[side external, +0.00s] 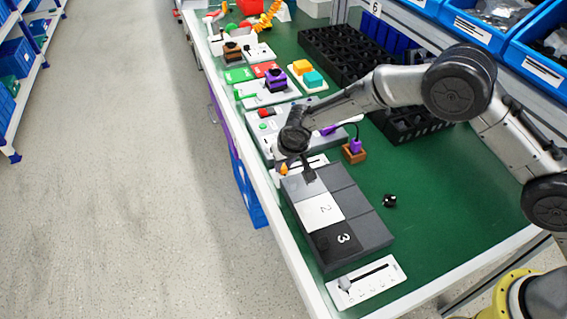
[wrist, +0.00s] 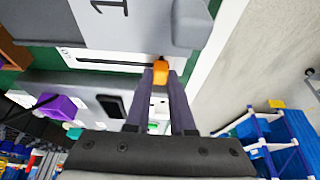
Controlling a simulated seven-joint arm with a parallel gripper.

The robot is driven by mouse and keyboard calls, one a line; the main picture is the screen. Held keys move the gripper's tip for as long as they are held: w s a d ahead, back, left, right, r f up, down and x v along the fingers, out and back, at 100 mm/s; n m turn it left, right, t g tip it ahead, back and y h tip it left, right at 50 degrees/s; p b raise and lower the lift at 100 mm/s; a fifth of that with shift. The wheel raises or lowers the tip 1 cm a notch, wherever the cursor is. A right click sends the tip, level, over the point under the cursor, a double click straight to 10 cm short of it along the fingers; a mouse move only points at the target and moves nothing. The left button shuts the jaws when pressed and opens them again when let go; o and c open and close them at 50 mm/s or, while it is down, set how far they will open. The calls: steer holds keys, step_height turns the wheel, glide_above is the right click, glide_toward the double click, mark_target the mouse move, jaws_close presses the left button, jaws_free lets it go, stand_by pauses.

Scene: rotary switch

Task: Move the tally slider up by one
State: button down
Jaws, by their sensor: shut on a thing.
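An orange slider knob (wrist: 160,68) sits at the right end of a slot in a white slider plate (wrist: 85,55) in the wrist view. My gripper (wrist: 160,75) is shut on this knob, with one dark finger on each side. In the side view the same orange knob (side external: 284,169) shows just below my gripper (side external: 295,163), which partly hides its plate. A second white slider plate (side external: 375,287) lies at the front edge of the table, with a grey knob (side external: 345,284) near the left end of its slot. I cannot tell from the labels which slider is the tally slider.
A grey box with numbered tiles (side external: 355,205) stands between the two sliders, close to my gripper. A wooden block with a purple plug (side external: 354,152) and a small black die (side external: 390,201) are to the right. Green table is clear at right front.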

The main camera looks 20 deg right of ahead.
steer(key=shift+d, duration=1.25)
steer(key=c, duration=0.8)
jaws_free()
steer(key=shift+o, duration=0.2)
steer(key=shift+r, duration=0.1)
steer(key=v, duration=1.3)
steer(key=shift+s+r, duration=0.2)
steer(key=shift+r, duration=0.05)
